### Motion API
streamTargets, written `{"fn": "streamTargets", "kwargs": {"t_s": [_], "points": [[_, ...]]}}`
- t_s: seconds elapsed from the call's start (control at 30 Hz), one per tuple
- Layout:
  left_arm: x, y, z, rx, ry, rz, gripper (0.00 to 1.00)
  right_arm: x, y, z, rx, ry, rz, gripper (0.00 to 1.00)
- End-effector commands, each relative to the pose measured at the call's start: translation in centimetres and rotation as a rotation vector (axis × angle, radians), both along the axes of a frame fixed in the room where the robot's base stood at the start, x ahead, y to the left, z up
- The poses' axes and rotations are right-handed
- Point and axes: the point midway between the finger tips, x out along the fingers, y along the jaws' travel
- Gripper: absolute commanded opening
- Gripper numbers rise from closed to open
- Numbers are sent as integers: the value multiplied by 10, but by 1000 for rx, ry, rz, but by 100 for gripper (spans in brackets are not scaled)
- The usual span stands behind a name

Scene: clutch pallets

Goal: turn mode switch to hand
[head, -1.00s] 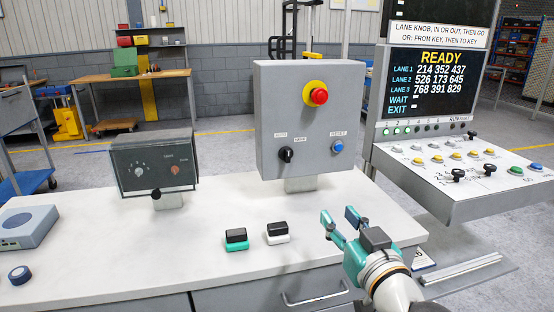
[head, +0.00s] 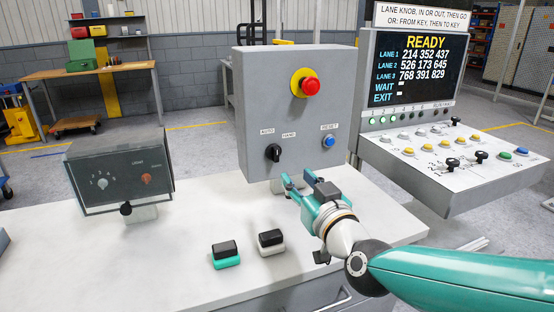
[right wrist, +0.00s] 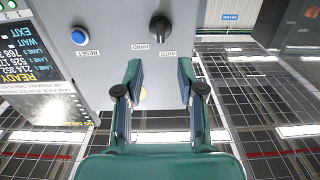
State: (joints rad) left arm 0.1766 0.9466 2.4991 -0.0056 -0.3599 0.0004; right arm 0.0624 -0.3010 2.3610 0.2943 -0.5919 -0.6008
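The mode switch (head: 273,153) is a black rotary knob on the front of a grey control box (head: 254,103). AUTO is printed at its upper left and HAND at its upper right. I cannot tell clearly which label it points to. It also shows upside down in the right wrist view (right wrist: 160,27), just beyond the fingers. My right gripper (head: 298,181) is open and empty, below and to the right of the switch, apart from it. In the right wrist view, the gap between its fingers (right wrist: 159,82) lines up roughly with the knob. My left gripper is out of view.
A red emergency button (head: 310,86) on a yellow ring and a blue RESET button (head: 328,141) share the box. A sloped console (head: 440,165) stands to the right. A dark-faced meter box (head: 120,172) and two small black-topped blocks (head: 226,256) (head: 271,243) are on the white bench.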

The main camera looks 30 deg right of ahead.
Motion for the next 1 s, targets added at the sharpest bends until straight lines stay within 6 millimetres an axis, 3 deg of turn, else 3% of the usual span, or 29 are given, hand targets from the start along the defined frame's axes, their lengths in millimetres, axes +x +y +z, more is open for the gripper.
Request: {"fn": "streamTargets", "kwargs": {"t_s": [0.2,0.5,0.7,0.97,1.0], "points": [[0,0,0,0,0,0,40,50,-11,-1,1,3,2,39],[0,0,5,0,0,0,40,98,-21,1,0,0,4,39],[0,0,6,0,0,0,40,109,-24,0,0,0,5,39],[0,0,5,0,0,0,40,110,-23,0,0,0,5,39],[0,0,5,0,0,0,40,110,-23,0,0,0,5,34]]}}
